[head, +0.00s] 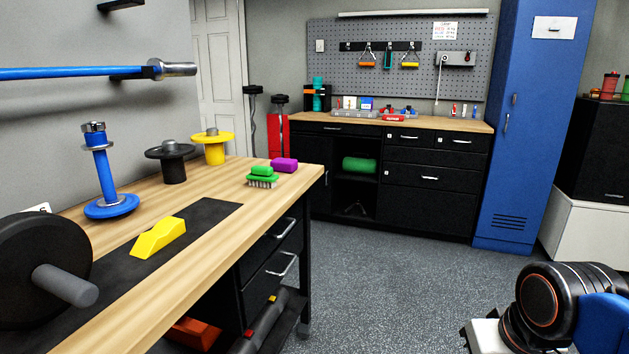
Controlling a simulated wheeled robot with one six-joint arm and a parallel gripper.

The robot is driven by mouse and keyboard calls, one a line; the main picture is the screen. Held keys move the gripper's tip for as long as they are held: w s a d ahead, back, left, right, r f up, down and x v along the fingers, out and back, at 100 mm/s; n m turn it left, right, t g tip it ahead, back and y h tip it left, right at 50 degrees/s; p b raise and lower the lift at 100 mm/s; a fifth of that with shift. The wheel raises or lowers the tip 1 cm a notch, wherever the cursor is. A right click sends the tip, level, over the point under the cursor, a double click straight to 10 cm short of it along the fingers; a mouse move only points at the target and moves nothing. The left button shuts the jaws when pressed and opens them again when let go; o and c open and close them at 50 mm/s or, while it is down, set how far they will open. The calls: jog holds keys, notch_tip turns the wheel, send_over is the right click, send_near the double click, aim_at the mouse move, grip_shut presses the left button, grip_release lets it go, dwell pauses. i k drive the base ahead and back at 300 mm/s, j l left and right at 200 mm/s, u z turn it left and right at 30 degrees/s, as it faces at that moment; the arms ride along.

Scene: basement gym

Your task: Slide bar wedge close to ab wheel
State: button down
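The yellow bar wedge (158,238) has a notched top. It lies on the dark mat (215,213) on the wooden workbench at left. The ab wheel (35,262), a large black disc with a grey handle, stands at the near left end of the bench, partly cut off by the picture's edge. The wedge is apart from the wheel, to its right and farther back. My gripper is not in view; only a black and blue part of my arm shows at the lower right.
A blue post on a round base (108,190), a black plate holder (172,163) and a yellow one (213,147) stand along the bench's back. A green brush (262,178) and a purple block (284,165) lie at its far end. Grey floor (400,270) is clear right of the bench.

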aim_at(168, 229)
jog(key=u, duration=1.3)
